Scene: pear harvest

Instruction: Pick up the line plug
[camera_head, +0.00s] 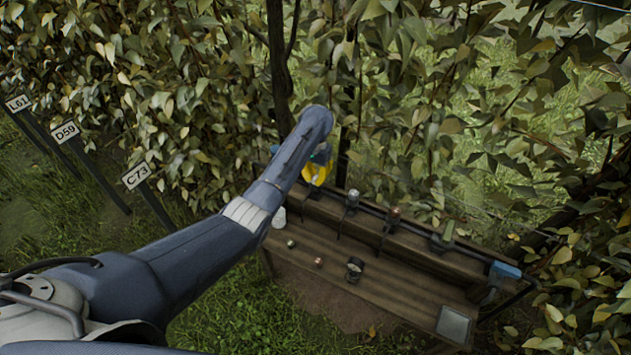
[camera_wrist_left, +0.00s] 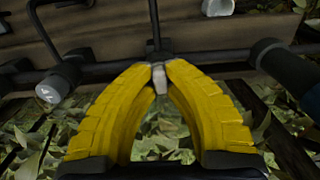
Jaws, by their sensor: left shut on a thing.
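My left gripper (camera_head: 318,174) has yellow fingers and is over the far left end of the wooden bench, by the dark pipe. In the left wrist view, its fingertips (camera_wrist_left: 160,72) are closed on a small light-grey piece, the line plug (camera_wrist_left: 160,80) as far as I can tell. It sits between the tips, right at the dark pipe (camera_wrist_left: 115,69); I cannot tell whether it touches the pipe. In the head view the plug is too small and covered to make out. My right gripper is not in view.
The wooden bench (camera_head: 400,290) holds a white bottle (camera_head: 279,218), a black round part (camera_head: 354,268) and a grey tray (camera_head: 455,325). Fittings (camera_head: 353,198) and a green handle (camera_head: 448,232) stand along the pipe. Leafy branches crowd behind. Signposts (camera_head: 66,132) stand left.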

